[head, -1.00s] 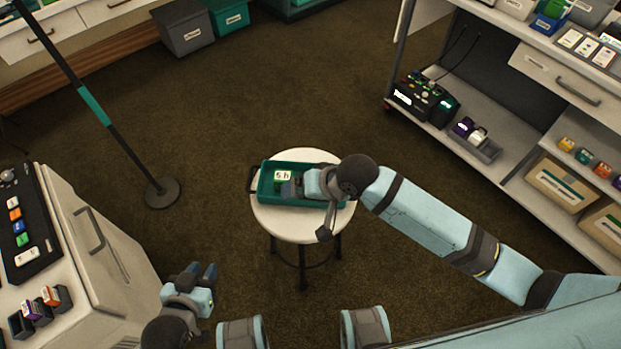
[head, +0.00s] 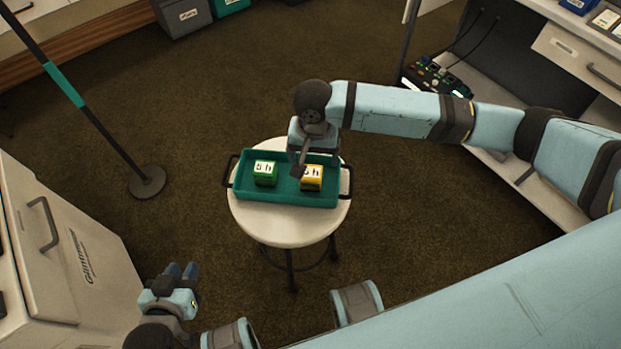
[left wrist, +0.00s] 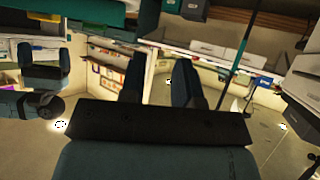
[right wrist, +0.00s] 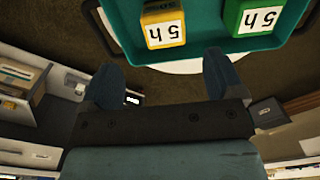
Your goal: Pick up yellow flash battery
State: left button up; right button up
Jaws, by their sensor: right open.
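The yellow flash battery (head: 314,184) stands in the right half of a teal tray (head: 286,196), its white label reading 5h partly hidden by my right gripper. It also shows in the right wrist view (right wrist: 163,12), top middle, beyond the fingertips. My right gripper (head: 312,152) is open and empty at the far side of the tray; its fingers (right wrist: 162,75) are spread, apart from the battery. A green battery (head: 265,173) labelled 5h stands left of the yellow one. My left gripper (head: 181,271) is open and empty, low at the left, away from the tray.
The tray with black handles rests on a round white stool (head: 285,229). A pole on a round base (head: 146,182) stands to the left. A white cabinet (head: 60,260) is at the near left and shelving (head: 520,180) at the right. The floor around the stool is open.

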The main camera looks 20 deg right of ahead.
aim_at(311, 172)
jog(key=f+b, duration=0.1)
jog(key=f, duration=0.3)
jog(key=f+b, duration=0.1)
jog(key=f, duration=0.3)
jog(key=shift+w+a+f, duration=0.15)
jog(key=shift+w, duration=0.05)
jog(key=c, duration=1.2)
jog(key=shift+r, duration=0.2)
